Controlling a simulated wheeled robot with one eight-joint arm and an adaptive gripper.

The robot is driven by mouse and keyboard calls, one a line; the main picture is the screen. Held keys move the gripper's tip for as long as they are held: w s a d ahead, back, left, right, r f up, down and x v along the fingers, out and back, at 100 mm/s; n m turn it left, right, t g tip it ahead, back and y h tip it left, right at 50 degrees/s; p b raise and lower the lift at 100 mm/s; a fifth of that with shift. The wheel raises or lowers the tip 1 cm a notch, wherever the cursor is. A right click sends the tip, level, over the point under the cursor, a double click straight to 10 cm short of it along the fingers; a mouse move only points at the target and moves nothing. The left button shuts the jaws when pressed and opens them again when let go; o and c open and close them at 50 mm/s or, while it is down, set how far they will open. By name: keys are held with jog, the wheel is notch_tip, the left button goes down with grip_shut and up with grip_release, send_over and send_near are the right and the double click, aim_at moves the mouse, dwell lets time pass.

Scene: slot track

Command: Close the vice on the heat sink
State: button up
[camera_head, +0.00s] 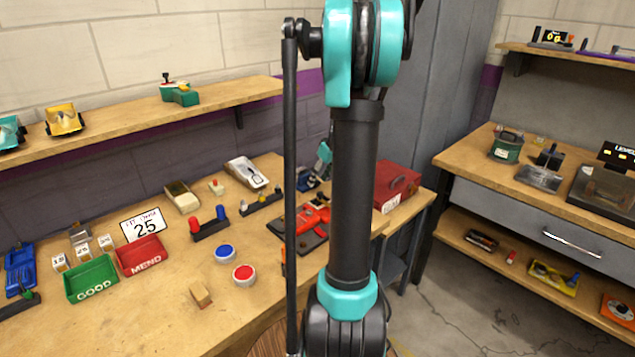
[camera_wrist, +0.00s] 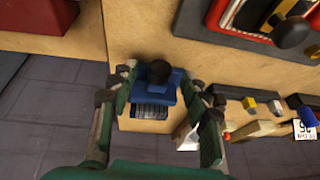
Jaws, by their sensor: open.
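The blue vice (camera_wrist: 178,104) is in the middle of the wrist view, with a round black knob (camera_wrist: 159,72) at its far end. A dark, finned piece that looks like the heat sink (camera_wrist: 150,113) sits at its near side; whether the jaw touches it I cannot tell. My gripper (camera_wrist: 160,84) is open, its green fingers with dark tips spread left and right of the vice. Contact between fingers and vice is unclear. In the head view a small dark blue object that looks like the vice (camera_head: 306,180) is partly behind my arm. My gripper is mostly hidden there.
A red toolbox (camera_head: 396,186) stands to the right of the vice on the bench. A red-and-black device (camera_head: 312,220) lies in front of it. Red and blue buttons, a green bin (camera_head: 91,280) and a red bin (camera_head: 142,257) occupy the left.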

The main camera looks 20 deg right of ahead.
jog(key=shift+x, duration=1.05)
grip_shut()
